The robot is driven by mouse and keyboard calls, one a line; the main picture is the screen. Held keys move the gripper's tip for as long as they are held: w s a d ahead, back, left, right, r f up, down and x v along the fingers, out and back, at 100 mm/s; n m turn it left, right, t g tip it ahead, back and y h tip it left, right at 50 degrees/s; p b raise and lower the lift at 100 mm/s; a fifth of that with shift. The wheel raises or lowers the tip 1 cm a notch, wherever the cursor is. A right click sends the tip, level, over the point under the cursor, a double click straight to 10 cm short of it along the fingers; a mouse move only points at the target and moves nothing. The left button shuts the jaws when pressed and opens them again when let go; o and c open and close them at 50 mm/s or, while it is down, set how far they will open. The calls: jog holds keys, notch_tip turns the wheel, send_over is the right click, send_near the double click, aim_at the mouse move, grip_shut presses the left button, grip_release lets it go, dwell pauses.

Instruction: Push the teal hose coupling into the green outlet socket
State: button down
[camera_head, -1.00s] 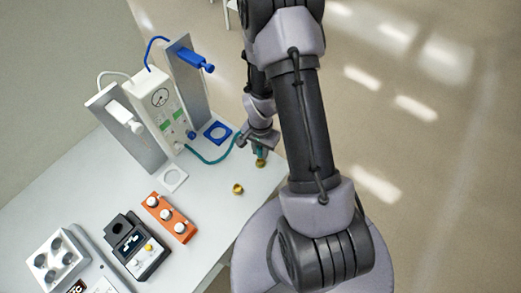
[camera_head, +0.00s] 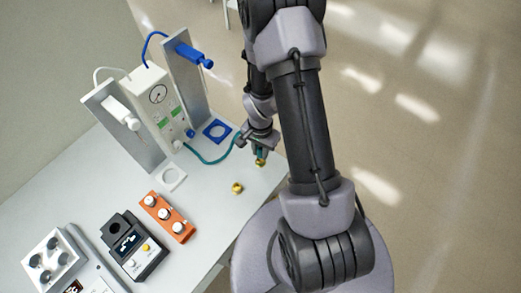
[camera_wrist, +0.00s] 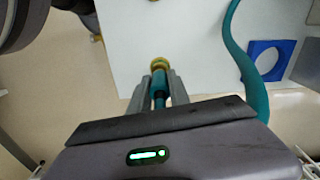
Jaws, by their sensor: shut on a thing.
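My gripper (camera_head: 260,148) is shut on the teal hose coupling (camera_wrist: 158,84), low over the right end of the bench. The coupling sits between the two fingers in the wrist view, with a brass piece (camera_wrist: 160,64) right at its tip. I cannot tell whether that brass piece belongs to the coupling or stands on the bench. A teal hose (camera_head: 208,161) runs from near the gripper to the white gauge box (camera_head: 157,92). The box front has green-marked patches (camera_head: 163,123); I cannot make out the green outlet socket clearly.
A second brass piece (camera_head: 237,188) stands on the bench (camera_head: 215,205). A blue square ring (camera_head: 217,131) and a white one (camera_head: 173,179) lie before the box. Grey upright panels (camera_head: 186,88) flank it. An orange block (camera_head: 167,217) and dark device (camera_head: 135,247) are nearer.

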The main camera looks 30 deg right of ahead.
jog(key=shift+f+b, duration=0.95)
jog(key=c, duration=1.1)
grip_release()
jog(key=shift+c, duration=0.2)
notch_tip(320, 180, up, 18)
jog(key=p, duration=0.3)
jog(key=shift+f, duration=0.25)
